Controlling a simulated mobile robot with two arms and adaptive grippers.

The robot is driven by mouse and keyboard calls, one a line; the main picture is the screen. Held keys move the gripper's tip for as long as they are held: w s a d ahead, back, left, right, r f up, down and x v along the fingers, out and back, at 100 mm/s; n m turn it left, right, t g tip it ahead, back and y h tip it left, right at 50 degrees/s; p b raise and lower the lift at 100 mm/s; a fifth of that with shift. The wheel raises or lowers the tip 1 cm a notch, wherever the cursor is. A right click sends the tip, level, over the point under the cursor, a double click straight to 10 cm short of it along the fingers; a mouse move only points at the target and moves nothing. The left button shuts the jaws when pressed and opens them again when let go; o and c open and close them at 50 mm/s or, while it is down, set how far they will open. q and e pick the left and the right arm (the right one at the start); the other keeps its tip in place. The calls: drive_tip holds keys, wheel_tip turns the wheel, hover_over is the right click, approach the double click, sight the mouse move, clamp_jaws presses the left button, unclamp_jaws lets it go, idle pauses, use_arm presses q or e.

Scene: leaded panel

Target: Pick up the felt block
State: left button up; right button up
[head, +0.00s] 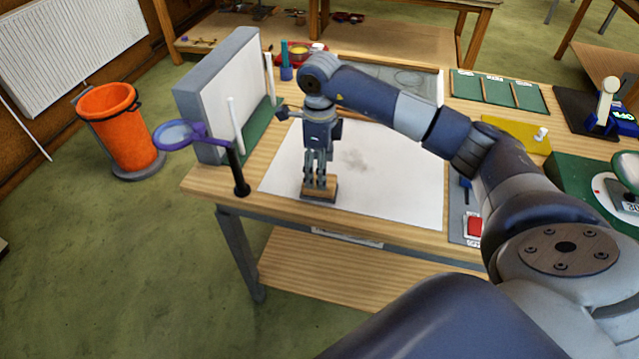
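The felt block (319,193), a small wooden block with a dark grey underside, sits on the white sheet (398,185) near the table's front edge. My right gripper (319,181) points straight down over it. Its fingers reach the wooden top and partly cover it. At this size I cannot tell whether they are closed on the block or only around it. The block looks level and rests on the sheet, with no visible gap beneath. My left gripper is not in view.
A magnifier (178,136) on a dark stand is at the table's left front corner. A grey-framed white panel (222,90) stands behind it. An orange bin (118,125) is on the floor at left. A yellow mat (515,135) lies right. The sheet around the block is clear.

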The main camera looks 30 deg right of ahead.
drive_tip(key=shift+s+f+p, duration=0.1)
drive_tip(key=shift+f+p, duration=0.25)
drive_tip(key=shift+f, duration=0.1)
wheel_tip(320, 180, down, 3)
drive_tip(key=shift+a+f+p, duration=0.1)
drive_tip(key=shift+f+p, duration=0.1)
drive_tip(key=shift+p, duration=0.55)
drive_tip(key=shift+f, duration=0.35)
drive_tip(key=c, duration=1.2)
